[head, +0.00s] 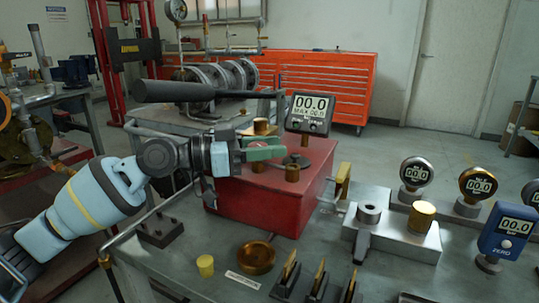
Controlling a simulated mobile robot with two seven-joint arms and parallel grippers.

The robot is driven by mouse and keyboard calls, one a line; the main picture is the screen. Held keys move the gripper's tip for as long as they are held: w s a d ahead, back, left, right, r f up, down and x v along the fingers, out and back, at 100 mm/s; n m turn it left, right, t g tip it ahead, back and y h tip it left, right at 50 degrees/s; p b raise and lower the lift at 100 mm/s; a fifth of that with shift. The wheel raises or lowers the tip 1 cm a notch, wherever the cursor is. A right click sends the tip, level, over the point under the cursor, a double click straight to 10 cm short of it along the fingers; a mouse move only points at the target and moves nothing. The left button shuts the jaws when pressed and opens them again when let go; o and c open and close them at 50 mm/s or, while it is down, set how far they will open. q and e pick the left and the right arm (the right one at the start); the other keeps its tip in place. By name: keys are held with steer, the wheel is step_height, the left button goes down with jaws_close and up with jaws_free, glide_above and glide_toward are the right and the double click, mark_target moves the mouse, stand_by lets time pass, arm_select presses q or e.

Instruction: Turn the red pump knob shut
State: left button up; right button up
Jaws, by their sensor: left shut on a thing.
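The red pump (262,205) is a red box on the grey workbench. A long black-gripped lever (175,91) reaches left above it, and a gauge (310,113) reading 00.0 stands on top. A small green handle-like knob (266,153) sits at the upper left of the pump, near brass fittings. My left gripper (238,158) comes in from the left at the pump's top left edge. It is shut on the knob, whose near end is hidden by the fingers. My right gripper is not in view.
Gauges (416,174) and a blue gauge (507,232) stand at the right beside a metal block (392,235). A brass dish (256,257), a small yellow cylinder (205,265) and upright holders (318,283) are on the bench front. The lever hangs above my gripper.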

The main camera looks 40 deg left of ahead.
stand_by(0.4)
arm_select(q)
steer(key=o, duration=1)
steer(key=shift+c, duration=0.2)
steer(key=shift+s+a, duration=0.1)
steer(key=shift+v, duration=3.8)
